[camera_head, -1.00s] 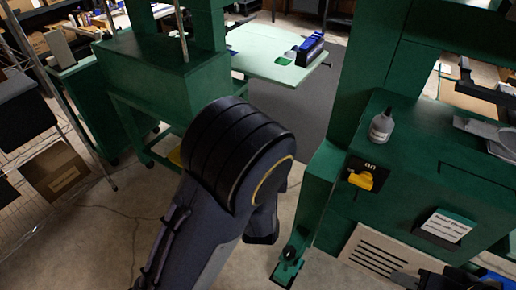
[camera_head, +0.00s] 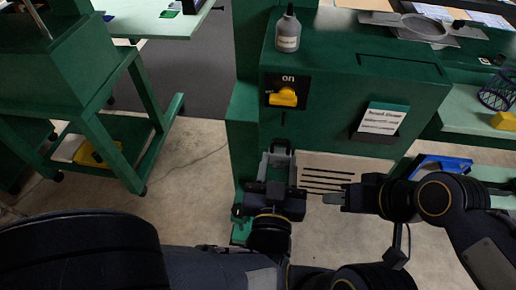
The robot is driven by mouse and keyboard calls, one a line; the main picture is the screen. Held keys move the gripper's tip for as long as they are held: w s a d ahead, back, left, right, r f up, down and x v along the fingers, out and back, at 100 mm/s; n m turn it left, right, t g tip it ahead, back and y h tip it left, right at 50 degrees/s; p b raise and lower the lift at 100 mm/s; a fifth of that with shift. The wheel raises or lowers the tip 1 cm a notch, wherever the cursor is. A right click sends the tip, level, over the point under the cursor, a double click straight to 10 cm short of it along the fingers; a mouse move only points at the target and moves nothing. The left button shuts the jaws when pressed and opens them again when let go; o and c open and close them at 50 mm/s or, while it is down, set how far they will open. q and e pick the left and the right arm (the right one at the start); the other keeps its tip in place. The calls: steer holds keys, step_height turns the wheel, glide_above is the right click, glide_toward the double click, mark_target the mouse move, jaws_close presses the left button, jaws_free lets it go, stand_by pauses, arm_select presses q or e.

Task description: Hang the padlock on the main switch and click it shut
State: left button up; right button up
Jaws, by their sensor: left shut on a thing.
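The main switch (camera_head: 284,97) is a yellow knob on a black plate marked "on", on the front of the green machine. My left gripper (camera_head: 277,165) points up below the switch, apart from it. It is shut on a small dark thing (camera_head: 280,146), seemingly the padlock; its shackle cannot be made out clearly. My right gripper (camera_head: 334,198) points left, lower and to the right of the left one, in front of the vented panel. No object shows in it; whether its fingers are open or shut is unclear.
A grey bottle (camera_head: 288,33) stands on the machine top above the switch. A label holder (camera_head: 381,120) sticks out to the right of the switch. A green bench with a purple wire basket (camera_head: 497,93) is at the right. A green cart (camera_head: 125,150) stands left, with open floor between.

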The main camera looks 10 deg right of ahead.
arm_select(q)
steer(key=f+b+x, duration=0.1)
steer(key=b+x, duration=0.1)
steer(key=x, duration=0.6)
steer(key=shift+w+f, duration=0.3)
steer(key=shift+f, duration=0.05)
steer(key=shift+d+f, duration=0.15)
steer(key=shift+f, duration=0.1)
stand_by(0.8)
steer(key=o, duration=1.1)
steer(key=shift+c, duration=0.2)
